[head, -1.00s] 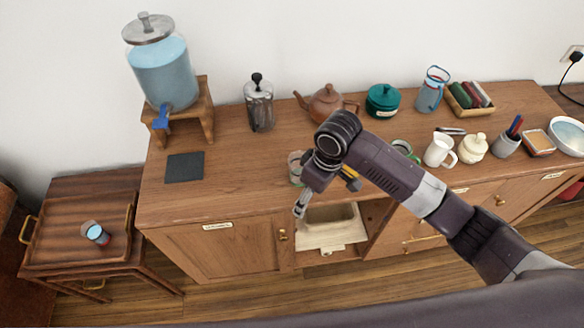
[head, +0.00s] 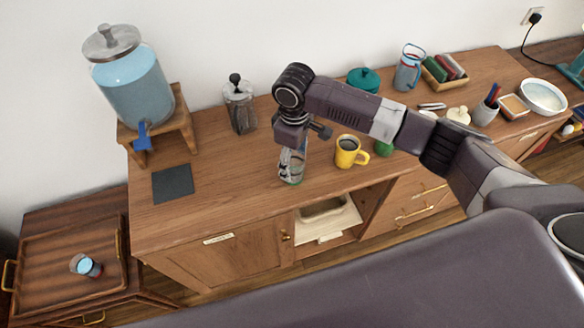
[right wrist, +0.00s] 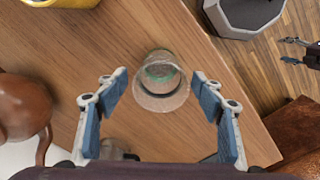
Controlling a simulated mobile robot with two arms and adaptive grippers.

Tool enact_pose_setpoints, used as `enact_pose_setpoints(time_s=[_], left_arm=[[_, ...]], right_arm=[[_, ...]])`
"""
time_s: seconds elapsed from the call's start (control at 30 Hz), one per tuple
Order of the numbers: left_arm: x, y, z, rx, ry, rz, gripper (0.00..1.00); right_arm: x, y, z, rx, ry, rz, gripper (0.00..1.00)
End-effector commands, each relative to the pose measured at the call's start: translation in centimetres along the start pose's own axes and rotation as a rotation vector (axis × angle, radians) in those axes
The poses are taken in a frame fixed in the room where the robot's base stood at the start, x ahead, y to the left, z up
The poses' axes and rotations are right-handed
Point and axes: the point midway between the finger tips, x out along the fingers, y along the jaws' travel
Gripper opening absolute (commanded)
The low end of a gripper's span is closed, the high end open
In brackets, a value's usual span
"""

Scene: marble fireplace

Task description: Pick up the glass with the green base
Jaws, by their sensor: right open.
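The glass with the green base (head: 292,176) stands upright on the wooden cabinet top, near its front edge. In the right wrist view the clear glass (right wrist: 160,82) shows its rim nearer me and its green base beyond. My right gripper (right wrist: 161,84) is open, with a blue-padded finger on each side of the glass and visible gaps to both. In the head view the gripper points down at the glass and hides its upper part. A small part of what looks like my left gripper (right wrist: 296,50) shows at the wrist view's right edge; its jaws are unclear.
A yellow mug (head: 348,152) with dark contents stands just right of the glass. A brown teapot (right wrist: 24,104) is close by at the wrist view's left. A French press (head: 239,106) and water dispenser (head: 132,88) stand behind to the left. The cabinet top left of the glass is mostly clear.

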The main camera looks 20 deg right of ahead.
Motion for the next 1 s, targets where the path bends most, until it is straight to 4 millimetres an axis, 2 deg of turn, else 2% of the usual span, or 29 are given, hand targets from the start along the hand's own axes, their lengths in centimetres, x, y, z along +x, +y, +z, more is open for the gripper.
enact_pose_setpoints(time_s=[0.13, 0.23, 0.4, 0.6, 1.0], left_arm=[[-1.5, 1.8, 0.9, -0.006, -0.015, 0.021, 0.59], [-1.8, 2.6, 1.0, -0.006, -0.017, 0.030, 0.59], [-1.9, 2.0, 0.6, -0.004, -0.012, 0.024, 0.59], [-1.8, 1.2, -0.1, -0.004, -0.002, 0.014, 0.59], [-1.8, 1.2, -0.1, -0.005, -0.001, 0.014, 0.59]], right_arm=[[1.8, -0.2, 0.3, 0.001, -0.002, -0.001, 0.62], [3.4, -0.2, 0.3, -0.001, -0.001, -0.001, 0.62], [4.8, -0.1, 0.4, -0.001, 0.000, 0.001, 0.62], [4.9, -0.1, 0.3, -0.001, 0.001, 0.002, 0.62], [4.9, -0.1, 0.3, -0.001, 0.002, 0.001, 0.19]])
